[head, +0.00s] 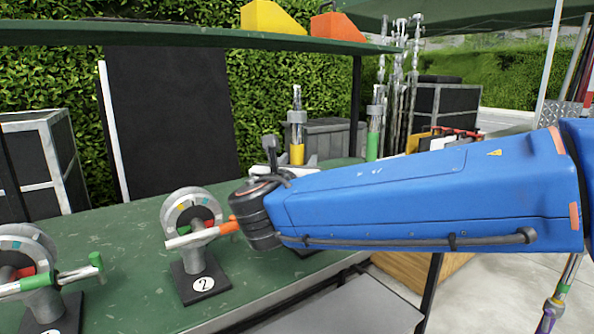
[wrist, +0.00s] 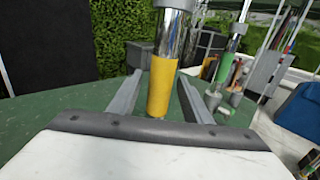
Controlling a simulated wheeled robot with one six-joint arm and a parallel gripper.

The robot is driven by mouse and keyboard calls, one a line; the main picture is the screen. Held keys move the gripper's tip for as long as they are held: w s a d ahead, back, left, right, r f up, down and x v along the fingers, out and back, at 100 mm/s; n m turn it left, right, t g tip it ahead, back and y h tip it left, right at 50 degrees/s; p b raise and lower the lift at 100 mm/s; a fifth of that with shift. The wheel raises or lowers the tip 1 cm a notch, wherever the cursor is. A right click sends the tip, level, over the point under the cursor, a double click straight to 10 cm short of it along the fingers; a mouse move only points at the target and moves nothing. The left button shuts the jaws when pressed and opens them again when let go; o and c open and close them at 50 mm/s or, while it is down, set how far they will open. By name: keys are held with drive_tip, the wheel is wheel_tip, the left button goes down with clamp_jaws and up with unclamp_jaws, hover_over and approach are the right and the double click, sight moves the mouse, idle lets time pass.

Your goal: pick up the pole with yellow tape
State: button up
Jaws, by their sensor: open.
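The pole with yellow tape (head: 297,153) stands upright on the green table, its metal upper part above the yellow band. In the wrist view the yellow-taped pole (wrist: 162,85) rises between the two grey fingers of my gripper (wrist: 161,88). The fingers are open, one on each side of the tape, with a visible gap at least on the left. The pole's foot is hidden behind the gripper's white body. In the head view my blue arm and dark wrist hide most of the gripper.
A pole with green tape (head: 374,138) stands to the right; it also shows in the wrist view (wrist: 226,68). Numbered clamp stands (head: 203,284) occupy the front left of the green table (head: 125,260). A green shelf (head: 180,33) hangs above.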

drive_tip(key=shift+w+d, duration=0.15)
drive_tip(key=shift+w, duration=0.6)
drive_tip(key=shift+w+d, duration=0.1)
drive_tip(key=shift+w, duration=0.6)
clamp_jaws()
